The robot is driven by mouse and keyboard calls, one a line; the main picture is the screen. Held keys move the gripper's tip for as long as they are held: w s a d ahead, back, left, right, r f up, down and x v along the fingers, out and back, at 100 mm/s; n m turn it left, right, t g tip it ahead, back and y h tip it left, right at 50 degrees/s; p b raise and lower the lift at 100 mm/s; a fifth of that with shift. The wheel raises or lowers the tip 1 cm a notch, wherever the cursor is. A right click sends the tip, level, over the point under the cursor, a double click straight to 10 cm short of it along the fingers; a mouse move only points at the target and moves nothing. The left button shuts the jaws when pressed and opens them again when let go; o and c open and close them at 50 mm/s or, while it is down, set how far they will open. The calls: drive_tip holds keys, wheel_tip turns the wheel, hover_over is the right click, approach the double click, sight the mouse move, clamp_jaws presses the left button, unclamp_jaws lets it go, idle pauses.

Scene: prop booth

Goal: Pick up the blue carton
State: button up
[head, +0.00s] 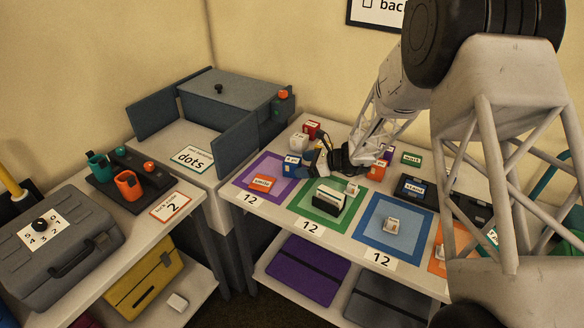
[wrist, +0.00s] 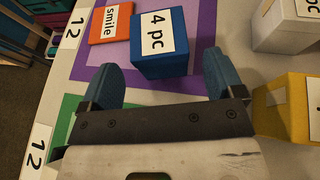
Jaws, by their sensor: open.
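The blue carton (wrist: 151,65) has a white label reading "4 pc". It stands upright on the purple-bordered mat (wrist: 205,70). In the head view the blue carton (head: 292,166) is just left of my gripper (head: 314,161). In the wrist view my gripper (wrist: 163,72) is open, with its two blue fingertips apart and nothing held. The carton's near face is between and just ahead of the fingertips. I see a gap on both sides and no clear contact.
An orange "smile" block (wrist: 110,22) lies left of the carton. A yellow box (wrist: 288,110) is close to the right finger, and a white box (wrist: 285,28) is behind it.

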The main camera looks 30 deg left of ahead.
sight(300, 164)
drive_tip(key=shift+x, duration=2.6)
drive_tip(key=shift+r, duration=0.1)
drive_tip(key=c, duration=1.1)
drive_tip(key=shift+o, duration=0.2)
drive_tip(key=shift+r, duration=5)
